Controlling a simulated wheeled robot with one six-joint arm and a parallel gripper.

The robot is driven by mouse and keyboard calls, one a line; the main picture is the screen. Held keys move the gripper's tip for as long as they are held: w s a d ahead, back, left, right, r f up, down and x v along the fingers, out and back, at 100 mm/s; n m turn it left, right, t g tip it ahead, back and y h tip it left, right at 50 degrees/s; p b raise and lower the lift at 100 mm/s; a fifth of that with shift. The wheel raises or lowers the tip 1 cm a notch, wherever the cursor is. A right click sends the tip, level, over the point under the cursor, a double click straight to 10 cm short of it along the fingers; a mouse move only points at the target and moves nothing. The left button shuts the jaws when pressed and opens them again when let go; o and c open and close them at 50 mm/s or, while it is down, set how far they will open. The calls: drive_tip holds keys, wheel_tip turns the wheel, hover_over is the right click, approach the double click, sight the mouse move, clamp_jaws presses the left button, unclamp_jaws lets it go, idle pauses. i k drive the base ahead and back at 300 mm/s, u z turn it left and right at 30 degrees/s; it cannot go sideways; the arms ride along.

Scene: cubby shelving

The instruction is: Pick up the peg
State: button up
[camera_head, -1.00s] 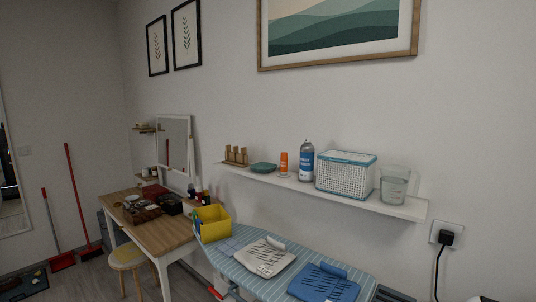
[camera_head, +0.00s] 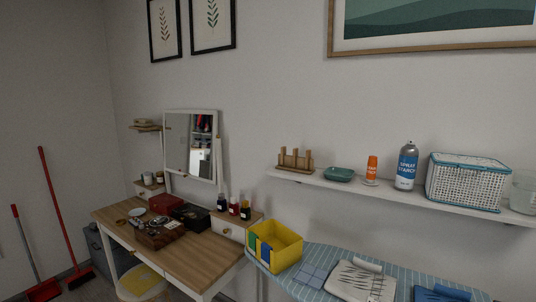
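I cannot single out one peg with certainty. A wooden stand with several upright pieces (camera_head: 295,160) sits at the left end of the white wall shelf. The pieces look peg-like but are small. A yellow bin (camera_head: 285,257) with blue and green patches on its side stands at the left end of the ironing board; its contents are mostly hidden. My gripper is not in view.
The wall shelf (camera_head: 398,190) also holds a teal dish (camera_head: 339,174), an orange bottle (camera_head: 372,169), a spray can (camera_head: 407,166) and a white basket (camera_head: 467,182). Folded clothes lie on the ironing board (camera_head: 318,252). A desk (camera_head: 200,255) with a mirror stands left.

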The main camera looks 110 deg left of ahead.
sight(308, 152)
drive_tip(key=u, duration=0.05)
drive_tip(key=k, duration=0.85)
drive_tip(key=u, duration=2.95)
drive_tip(key=i, duration=0.75)
